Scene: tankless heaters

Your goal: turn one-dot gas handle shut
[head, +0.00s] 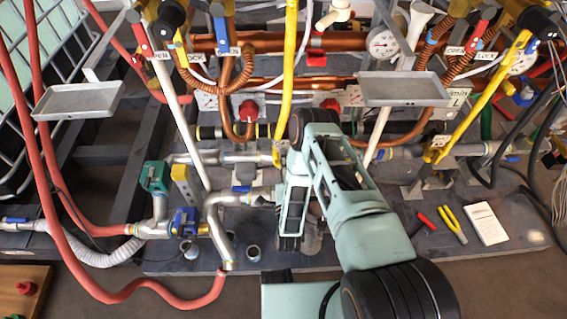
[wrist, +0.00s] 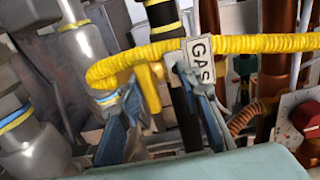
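In the wrist view a yellow corrugated gas hose (wrist: 240,44) crosses the picture and bends down at the left. A tag reading GAS (wrist: 198,60) hangs on it. Below the hose is a yellow, handle-like piece (wrist: 150,88); I cannot make out any dot on it. My gripper (wrist: 163,92) is open, its two blue-grey fingers apart. The yellow piece shows between and beyond them; I cannot tell whether they touch it. In the head view my arm hides the gripper and this spot; a yellow gas pipe (head: 289,75) runs down behind my arm.
Copper pipes (head: 265,42) and grey trays (head: 400,88) crowd the frame. A red knob (wrist: 305,118) is at right in the wrist view. Pliers (head: 452,222) and a white booklet (head: 486,224) lie on the dark board at right. A red hose (head: 75,255) loops at left.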

